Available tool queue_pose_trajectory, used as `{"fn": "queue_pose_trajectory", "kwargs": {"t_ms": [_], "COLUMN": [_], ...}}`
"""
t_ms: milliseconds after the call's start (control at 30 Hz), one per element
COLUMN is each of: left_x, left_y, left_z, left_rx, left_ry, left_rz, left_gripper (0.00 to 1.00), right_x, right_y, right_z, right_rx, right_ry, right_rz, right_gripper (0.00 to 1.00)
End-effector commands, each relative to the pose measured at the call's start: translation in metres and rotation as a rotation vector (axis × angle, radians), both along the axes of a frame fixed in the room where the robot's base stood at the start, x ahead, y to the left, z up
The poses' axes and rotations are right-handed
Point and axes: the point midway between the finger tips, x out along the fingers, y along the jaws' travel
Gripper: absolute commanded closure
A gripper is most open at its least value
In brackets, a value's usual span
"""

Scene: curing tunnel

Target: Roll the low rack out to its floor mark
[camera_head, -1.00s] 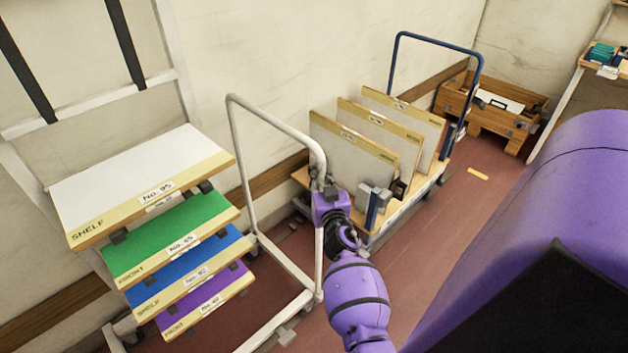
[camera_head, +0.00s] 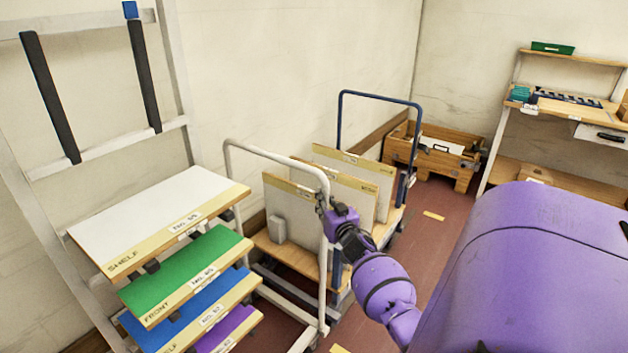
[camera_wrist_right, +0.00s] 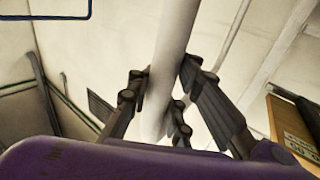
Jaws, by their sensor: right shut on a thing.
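The low rack shows a pale grey metal hoop (camera_head: 272,152), with base rails near the floor at the picture's middle. Its lower left part is partly hidden by shelf boards. My right gripper (camera_head: 328,207) is shut around the hoop's near upright, below its bend. In the right wrist view, its dark fingers (camera_wrist_right: 160,88) close on both sides of the pale tube. A yellow floor mark (camera_head: 434,216) lies right of the blue-handled cart; another yellow piece (camera_head: 338,349) shows at the bottom edge. I cannot tell which belongs to the rack. My left gripper is not in view.
A blue-handled cart (camera_head: 380,95) with upright boards (camera_head: 352,176) stands just behind the hoop. White, green, blue and purple shelf boards (camera_head: 160,215) stack at left before a tall frame (camera_head: 180,75). A wooden crate (camera_head: 462,175) and workbench (camera_head: 560,110) stand behind. Red floor (camera_head: 425,250) is open at right.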

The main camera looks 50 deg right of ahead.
Motion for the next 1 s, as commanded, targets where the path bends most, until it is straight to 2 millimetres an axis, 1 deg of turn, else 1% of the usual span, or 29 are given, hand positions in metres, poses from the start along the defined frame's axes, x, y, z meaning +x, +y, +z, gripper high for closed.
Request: {"fn": "queue_pose_trajectory", "kwargs": {"t_ms": [33,100,467,500,667,1000], "left_x": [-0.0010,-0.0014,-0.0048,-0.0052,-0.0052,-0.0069], "left_y": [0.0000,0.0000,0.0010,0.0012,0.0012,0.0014], "left_z": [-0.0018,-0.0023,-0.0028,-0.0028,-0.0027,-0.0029], "left_rx": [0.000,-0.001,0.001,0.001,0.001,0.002], "left_ry": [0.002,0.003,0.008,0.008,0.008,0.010], "left_rz": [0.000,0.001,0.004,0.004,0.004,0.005], "left_gripper": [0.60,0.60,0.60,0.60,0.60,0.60], "right_x": [-0.0085,-0.0081,-0.0079,-0.0079,-0.0076,-0.0038], "right_y": [-0.0093,-0.0113,-0.0122,-0.0122,-0.0116,-0.0082], "right_z": [-0.0087,-0.0083,-0.0085,-0.0086,-0.0086,-0.0051], "right_rx": [0.003,0.002,0.003,0.003,0.003,0.002], "right_ry": [0.017,0.016,0.016,0.016,0.016,0.009], "right_rz": [-0.015,-0.015,-0.015,-0.015,-0.014,-0.006], "right_gripper": [1.00,1.00,1.00,0.83,0.62,0.61]}}
